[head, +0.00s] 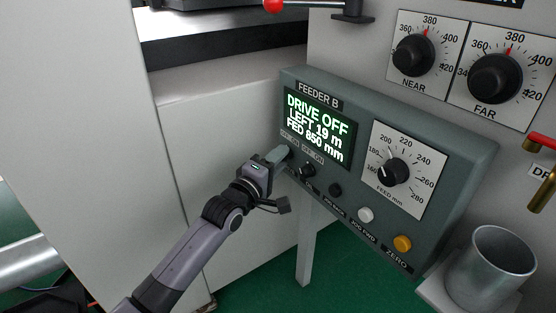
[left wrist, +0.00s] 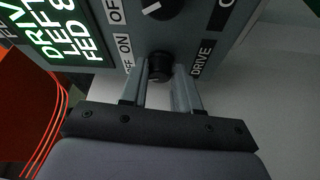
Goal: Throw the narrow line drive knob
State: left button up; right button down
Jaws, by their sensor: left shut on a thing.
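The drive knob (left wrist: 160,68) is a small black knob at the left end of the control row on the grey Feeder B box (head: 455,160). In the left wrist view it sits between my two finger tips, beside a DRIVE label and OFF/ON marks. My left gripper (head: 281,156) reaches it from the left and is shut on it; the fingers hide most of the knob in the head view. The green display (head: 318,127) reads DRIVE OFF, LEFT 19 m, FED 850 mm. My right gripper is not in view.
A second black knob (head: 307,171) sits just right of my fingers, then a black button (head: 335,190), a white button (head: 365,214) and a yellow ZERO button (head: 402,243). A feed dial (head: 390,172) is above them. A metal cup (head: 490,270) stands at right.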

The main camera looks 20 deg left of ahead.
pick_arm(q)
jog(key=m+h+b, duration=0.1)
jog(key=m, duration=0.3)
jog(key=m+t+h+b, duration=0.1)
jog(key=m+h, duration=0.1)
jog(key=m, duration=0.2)
jog(key=m+h+b, duration=0.1)
jog(key=m, duration=0.3)
jog(key=shift+w+a+f+t+b, duration=0.15)
jog(key=shift+a+f+t+b, duration=0.1)
jog(key=shift+f+t+b, duration=0.15)
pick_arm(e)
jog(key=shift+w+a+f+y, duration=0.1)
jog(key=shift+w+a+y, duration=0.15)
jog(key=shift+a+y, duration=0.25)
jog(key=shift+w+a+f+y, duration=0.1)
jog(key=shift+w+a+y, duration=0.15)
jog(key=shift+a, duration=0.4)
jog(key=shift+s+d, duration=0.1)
pick_arm(q)
jog(key=shift+m+h, duration=0.3)
jog(key=shift+h, duration=0.1)
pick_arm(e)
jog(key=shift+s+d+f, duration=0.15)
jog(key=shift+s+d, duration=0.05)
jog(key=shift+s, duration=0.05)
pick_arm(q)
jog(key=o, duration=1)
jog(key=shift+o, duration=0.2)
